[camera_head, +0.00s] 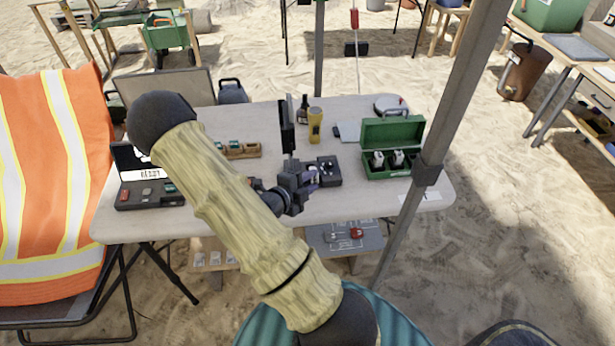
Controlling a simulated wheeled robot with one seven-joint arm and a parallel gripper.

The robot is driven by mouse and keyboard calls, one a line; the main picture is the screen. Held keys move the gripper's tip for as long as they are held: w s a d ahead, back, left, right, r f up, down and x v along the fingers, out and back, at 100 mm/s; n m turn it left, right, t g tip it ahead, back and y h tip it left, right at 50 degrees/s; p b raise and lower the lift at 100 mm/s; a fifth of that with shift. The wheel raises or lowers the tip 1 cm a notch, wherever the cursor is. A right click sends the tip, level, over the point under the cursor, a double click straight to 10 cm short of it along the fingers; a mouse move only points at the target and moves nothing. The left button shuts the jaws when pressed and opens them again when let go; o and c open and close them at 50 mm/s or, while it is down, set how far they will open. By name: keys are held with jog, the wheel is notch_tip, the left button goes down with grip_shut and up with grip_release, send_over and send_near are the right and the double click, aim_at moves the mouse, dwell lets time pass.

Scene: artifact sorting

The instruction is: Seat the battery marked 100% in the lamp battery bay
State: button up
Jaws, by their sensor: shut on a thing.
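My gripper (308,184) is over the middle of the table, at the near left side of a small dark box (332,170). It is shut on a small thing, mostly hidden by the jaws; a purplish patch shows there. I cannot tell whether this thing touches the dark box or is inside it. A yellow upright lamp-like object (315,125) stands behind the dark box. No 100% marking can be read, and I cannot make out which object has the battery bay.
An open green case (393,172) with pale items is at right. A wooden rack (243,151) is behind my arm, and an open black case (150,199) is at left. A tall dark upright thing (288,128) stands behind my gripper. A grey pole (452,100) crosses the table's right side.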

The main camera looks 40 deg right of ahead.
jog(key=s+a+r+p, duration=0.3)
jog(key=s+p, duration=0.3)
jog(key=p, duration=0.2)
jog(key=shift+s+a+r, duration=0.2)
jog(key=shift+a+r, duration=0.2)
jog(key=shift+r, duration=0.1)
jog(key=shift+w+f, duration=0.1)
